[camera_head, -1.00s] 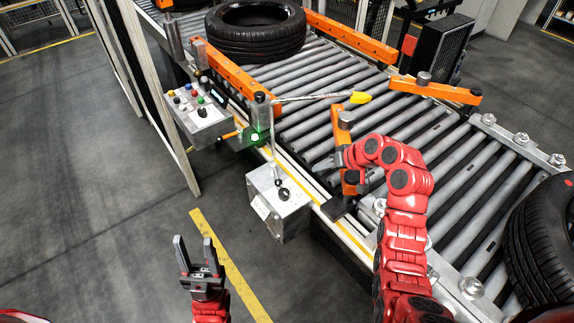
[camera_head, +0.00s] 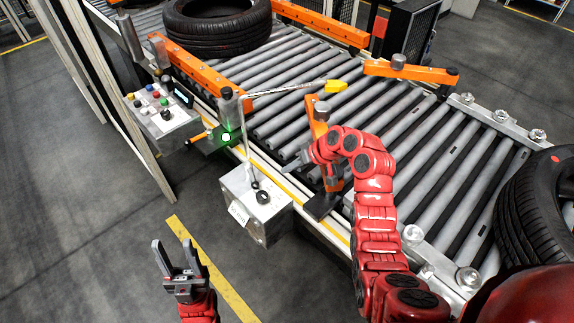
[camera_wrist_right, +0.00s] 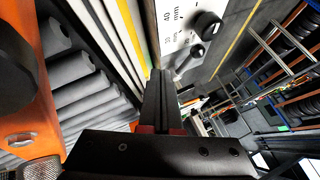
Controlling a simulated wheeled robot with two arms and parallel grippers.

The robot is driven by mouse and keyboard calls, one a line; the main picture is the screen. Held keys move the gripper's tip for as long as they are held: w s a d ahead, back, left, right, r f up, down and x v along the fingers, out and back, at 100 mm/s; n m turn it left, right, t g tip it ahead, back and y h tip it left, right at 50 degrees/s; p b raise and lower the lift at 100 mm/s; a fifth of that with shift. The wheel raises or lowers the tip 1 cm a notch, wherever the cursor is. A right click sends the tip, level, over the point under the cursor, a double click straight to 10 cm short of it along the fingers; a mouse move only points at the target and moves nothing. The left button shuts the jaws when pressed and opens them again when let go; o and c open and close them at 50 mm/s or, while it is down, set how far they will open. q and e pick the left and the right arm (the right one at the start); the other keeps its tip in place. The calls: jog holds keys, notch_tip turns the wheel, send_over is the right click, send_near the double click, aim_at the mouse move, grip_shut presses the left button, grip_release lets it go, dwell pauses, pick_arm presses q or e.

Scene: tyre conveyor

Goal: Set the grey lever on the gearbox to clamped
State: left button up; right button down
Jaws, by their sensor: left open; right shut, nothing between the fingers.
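The gearbox, a grey metal box (camera_head: 270,222), stands at the near side of the conveyor in the head view. A short lever with a black end (camera_head: 261,196) sits on its top. In the right wrist view a small grey lever (camera_wrist_right: 184,65) with a dark knob shows beside a larger black knob (camera_wrist_right: 206,25) and a scale marked 30 and 40 mm. My right gripper (camera_head: 288,168) is shut and empty, above and right of the box, apart from the lever; its fingers (camera_wrist_right: 160,95) show in the wrist view. My left gripper (camera_head: 175,246) is open and empty, left of the box.
The roller conveyor (camera_head: 290,115) lies behind the box, with a tyre (camera_head: 215,28) on it and another tyre (camera_head: 540,215) at the right. An orange arm (camera_head: 318,130) stands beside my right gripper. A button panel (camera_head: 160,122) and green-lit sensor (camera_head: 226,138) are further left. Floor is clear in front.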

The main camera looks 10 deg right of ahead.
aim_at(265, 184)
jog(key=p+x, duration=0.2)
jog(key=x, duration=0.4)
jog(key=shift+a, duration=0.15)
jog(key=a+p, duration=0.2)
jog(key=a, duration=0.1)
jog(key=shift+s+r, duration=0.15)
jog(key=shift+s+a+p, duration=0.1)
jog(key=shift+a+p, duration=0.25)
jog(key=shift+a, duration=0.2)
